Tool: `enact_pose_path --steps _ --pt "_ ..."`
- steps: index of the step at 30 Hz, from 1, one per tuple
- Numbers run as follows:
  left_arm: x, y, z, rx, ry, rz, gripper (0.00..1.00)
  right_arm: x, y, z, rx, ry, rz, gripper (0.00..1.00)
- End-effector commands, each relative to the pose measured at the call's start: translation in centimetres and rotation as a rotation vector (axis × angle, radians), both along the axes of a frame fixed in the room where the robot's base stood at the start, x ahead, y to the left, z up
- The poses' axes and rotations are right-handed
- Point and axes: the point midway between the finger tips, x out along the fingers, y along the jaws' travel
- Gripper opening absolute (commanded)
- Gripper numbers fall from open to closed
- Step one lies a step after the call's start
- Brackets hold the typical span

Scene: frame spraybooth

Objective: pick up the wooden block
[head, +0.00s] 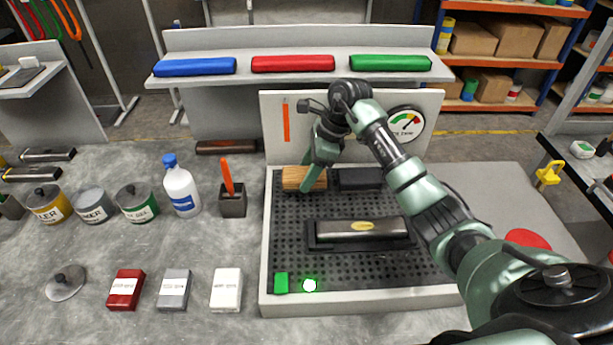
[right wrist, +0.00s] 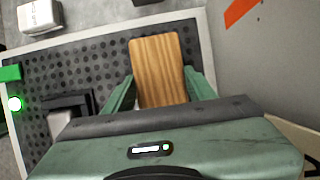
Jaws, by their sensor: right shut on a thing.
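The wooden block (head: 303,178) is light brown with a visible grain. It is at the back left of the perforated black bed, near the upright grey panel. My right gripper (head: 313,181) reaches down onto it and is shut on it. In the right wrist view the block (right wrist: 158,70) stands out between the two green fingers of the right gripper (right wrist: 160,92). I cannot tell whether the block still touches the bed. My left gripper is not in view.
A black holder with a metal bar (head: 360,228) lies mid-bed. A dark block (head: 360,179) sits right of the wooden block. A green block (head: 281,283) and a lit green button (head: 310,285) are at the front. A white bottle (head: 181,190) and several cans stand left.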

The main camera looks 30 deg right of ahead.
Motion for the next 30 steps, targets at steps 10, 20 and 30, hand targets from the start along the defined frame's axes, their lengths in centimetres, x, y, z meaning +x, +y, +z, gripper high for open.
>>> enact_pose_path --steps 10,20,30 --pt "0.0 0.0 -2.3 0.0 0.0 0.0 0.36 0.2 -0.2 7.4 -0.003 -0.009 -0.002 0.13" --pt "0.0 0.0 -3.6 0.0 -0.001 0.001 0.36 0.1 -0.1 15.5 -0.001 -0.006 -0.002 0.13" --pt "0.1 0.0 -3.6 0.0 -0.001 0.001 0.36 0.0 0.0 18.8 0.0 -0.002 -0.001 0.13"
